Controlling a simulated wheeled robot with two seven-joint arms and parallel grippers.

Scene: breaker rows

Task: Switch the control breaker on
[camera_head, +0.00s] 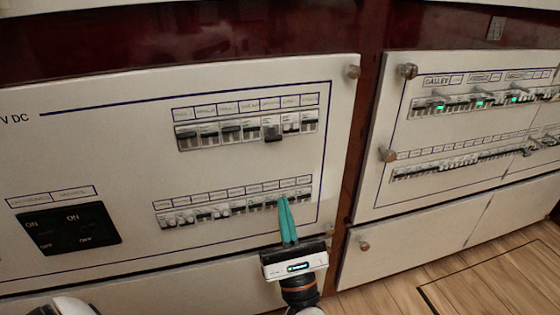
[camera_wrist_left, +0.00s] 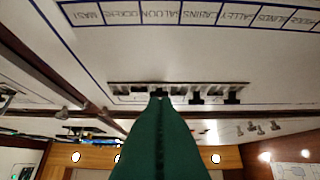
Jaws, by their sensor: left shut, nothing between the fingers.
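The white panel holds an upper breaker row (camera_head: 248,131) and a lower breaker row (camera_head: 230,205), each under a strip of labels. The labels in the head view are too small to read, so I cannot tell which breaker is the control one. In the upper row, one dark lever (camera_head: 273,134) hangs lower than its neighbours. My left gripper (camera_head: 284,199) is shut and empty, its green fingers pointing up at the right part of the lower row and hiding some breakers there. In the left wrist view the fingertips (camera_wrist_left: 160,95) are close to a breaker row (camera_wrist_left: 205,92); contact is unclear.
A black ON/OFF switch plate (camera_head: 68,229) sits at the lower left. A second panel (camera_head: 375,190) with two more breaker rows and green lights stands at the right, past a dark red post. Round knobs (camera_head: 353,72) project from the panel corners. Wooden floor lies at the lower right.

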